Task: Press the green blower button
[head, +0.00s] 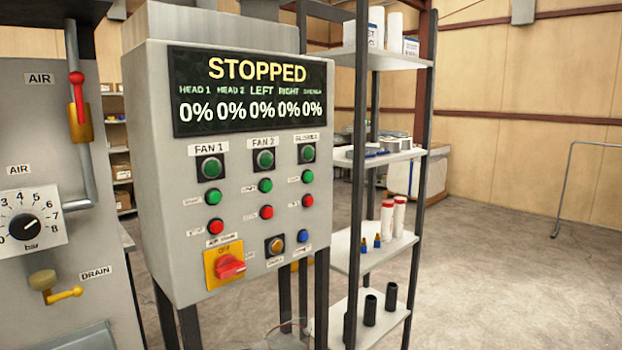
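The grey control panel (150,150) stands left of the middle in the head view. Its black display (250,90) reads STOPPED, with several 0% values. The right column is labelled BLOWER, in small blurred letters. Below that label is a large green indicator or button in a black square (307,153). Under it are a small green blower button (307,176) and a small red button (307,201). Similar columns labelled FAN 1 (211,168) and FAN 2 (264,161) are to the left. Neither of my grippers is in view.
A red switch on a yellow plate (229,266) is low on the panel. A grey cabinet with a dial (25,227) and a red-handled air valve (77,90) stands at left. An open shelf rack (385,160) stands close behind at right. The floor (510,260) at right is clear.

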